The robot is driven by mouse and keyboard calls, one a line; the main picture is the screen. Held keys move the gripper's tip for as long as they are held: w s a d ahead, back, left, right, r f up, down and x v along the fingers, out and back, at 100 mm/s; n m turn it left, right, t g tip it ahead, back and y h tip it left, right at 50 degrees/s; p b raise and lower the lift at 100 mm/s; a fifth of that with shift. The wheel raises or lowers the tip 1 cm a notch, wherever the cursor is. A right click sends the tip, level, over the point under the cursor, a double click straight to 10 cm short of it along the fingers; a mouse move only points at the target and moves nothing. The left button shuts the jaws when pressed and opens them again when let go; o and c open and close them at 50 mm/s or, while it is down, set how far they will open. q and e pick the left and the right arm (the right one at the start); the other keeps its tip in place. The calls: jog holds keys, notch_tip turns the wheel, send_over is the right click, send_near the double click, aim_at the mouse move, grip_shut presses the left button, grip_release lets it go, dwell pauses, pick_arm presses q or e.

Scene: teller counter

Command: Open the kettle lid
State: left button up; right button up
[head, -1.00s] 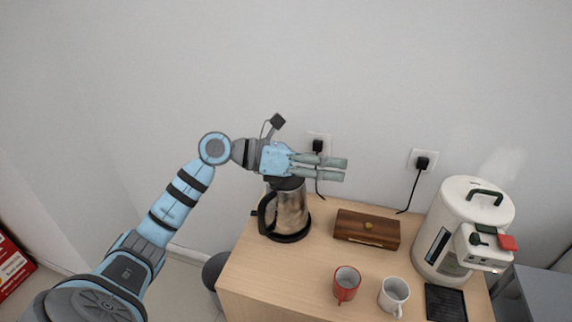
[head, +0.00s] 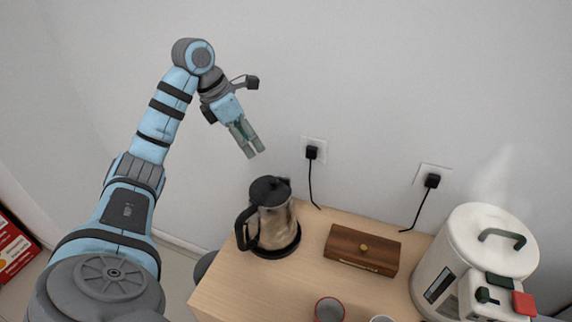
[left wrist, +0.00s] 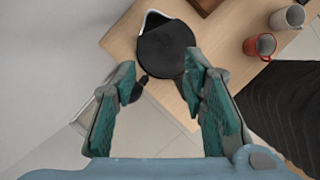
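The kettle (head: 280,225) stands upright on the wooden counter, with a steel body and a black handle on its left. Its black lid (head: 270,188) looks closed. My left gripper (head: 256,153) hangs above and slightly left of the kettle, fingers pointing down, apart from the lid. In the left wrist view the gripper (left wrist: 162,62) has its fingers spread with nothing between them. The lid (left wrist: 165,48) shows below, beyond the fingertips. My right gripper is in neither view.
A wooden box (head: 362,250) lies right of the kettle. A red mug (head: 329,311) and a white mug (left wrist: 287,17) stand near the front. A large white dispenser (head: 470,255) is at the right. Black plugs and cords hang on the wall behind.

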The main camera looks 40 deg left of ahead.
pick_arm(q)
jog(key=b, duration=0.4)
send_near(272, 180)
jog(key=x, duration=0.5)
jog(key=shift+s+d+f, duration=0.15)
jog(key=shift+s+d, duration=0.05)
jog(key=shift+w+d+f, duration=0.15)
jog(key=shift+w+f, duration=0.7)
jog(key=shift+f, duration=0.45)
jog(key=shift+s, duration=0.25)
jog(key=shift+s+r, duration=0.1)
jog(key=shift+r, duration=0.1)
jog(key=shift+c, duration=1.3)
grip_shut()
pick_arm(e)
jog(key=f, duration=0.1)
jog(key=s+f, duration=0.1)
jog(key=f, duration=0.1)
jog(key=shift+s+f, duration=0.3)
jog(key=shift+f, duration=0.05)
